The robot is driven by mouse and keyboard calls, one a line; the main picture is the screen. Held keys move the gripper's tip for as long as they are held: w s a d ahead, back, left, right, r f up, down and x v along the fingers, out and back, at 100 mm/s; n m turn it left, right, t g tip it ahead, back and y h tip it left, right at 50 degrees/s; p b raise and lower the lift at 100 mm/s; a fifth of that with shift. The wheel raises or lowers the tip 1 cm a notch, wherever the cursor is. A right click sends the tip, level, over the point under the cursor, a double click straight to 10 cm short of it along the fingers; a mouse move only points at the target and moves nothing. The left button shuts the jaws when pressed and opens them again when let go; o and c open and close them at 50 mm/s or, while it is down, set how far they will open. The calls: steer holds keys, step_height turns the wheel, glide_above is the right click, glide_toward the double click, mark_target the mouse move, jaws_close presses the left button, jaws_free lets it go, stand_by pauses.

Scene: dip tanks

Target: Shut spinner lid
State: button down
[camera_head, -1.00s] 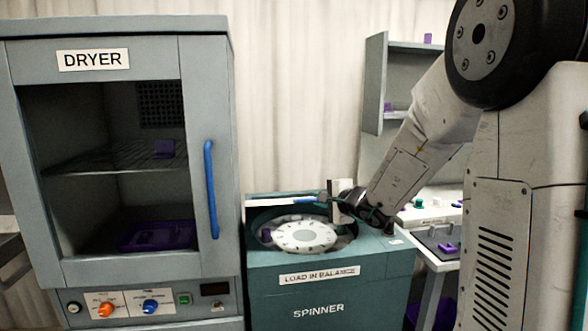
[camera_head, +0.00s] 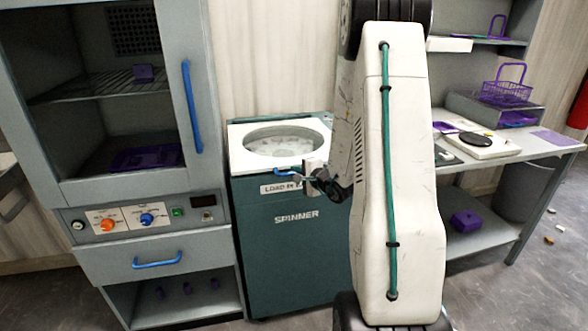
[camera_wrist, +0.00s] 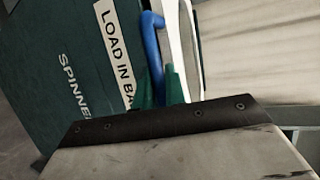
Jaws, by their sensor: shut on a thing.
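The spinner (camera_head: 290,250) is a dark teal cabinet standing beside the dryer. Its white lid (camera_head: 240,150), with a round clear window, lies flat or nearly flat over the top; I cannot tell if a small gap is left under it. The spinner drum shows dimly through the window. The blue lid handle (camera_head: 285,172) is at the lid's front edge. My gripper (camera_head: 303,173) is shut on this handle. In the wrist view, the green fingertips of my gripper (camera_wrist: 160,88) are around the lower end of the blue handle (camera_wrist: 152,40).
The grey dryer (camera_head: 88,190) stands close on the left, with a blue door handle (camera_head: 192,108). On the right, a bench (camera_head: 545,143) holds a scale (camera_head: 490,145) and a purple basket (camera_head: 508,92). My arm covers the spinner's right side.

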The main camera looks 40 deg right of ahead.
steer(key=shift+a, duration=0.15)
steer(key=c, duration=1.5)
jaws_free()
steer(key=shift+o, duration=0.2)
steer(key=d+v, duration=0.1)
steer(key=v, duration=0.6)
steer(key=shift+s+a, duration=0.4)
steer(key=shift+a, duration=0.1)
